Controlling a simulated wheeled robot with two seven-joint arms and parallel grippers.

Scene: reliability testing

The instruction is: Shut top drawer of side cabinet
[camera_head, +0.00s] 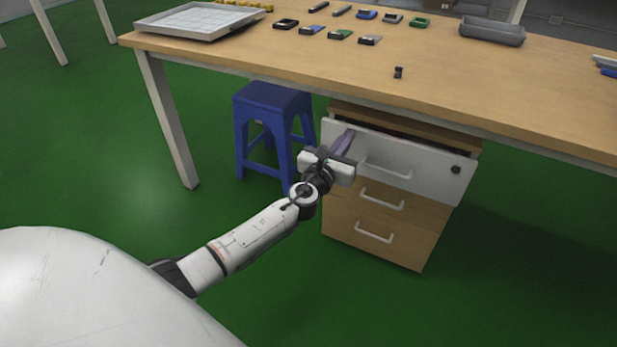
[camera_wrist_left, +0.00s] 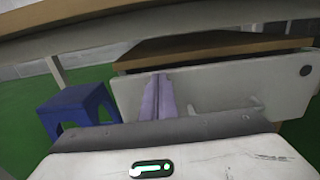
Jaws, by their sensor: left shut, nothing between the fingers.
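The side cabinet (camera_head: 380,229) stands under the wooden table. Its top drawer has a white front (camera_head: 428,171) with a grey handle and a dark lock, and it stands partly open, with a dark gap behind the front's upper edge. The white front also shows in the left wrist view (camera_wrist_left: 240,85). My left gripper (camera_head: 345,140) is shut and empty, with its fingers at the left part of the drawer front. The fingers (camera_wrist_left: 158,97) overlap the front in the left wrist view; I cannot tell whether they touch it. My right gripper is not in view.
The table (camera_head: 450,75) overhangs the cabinet. A blue stool (camera_head: 270,100) stands left of the cabinet. Several small devices, a grey tray (camera_head: 492,30) and a white-framed tray (camera_head: 200,20) are on the tabletop. The green floor before the cabinet is clear.

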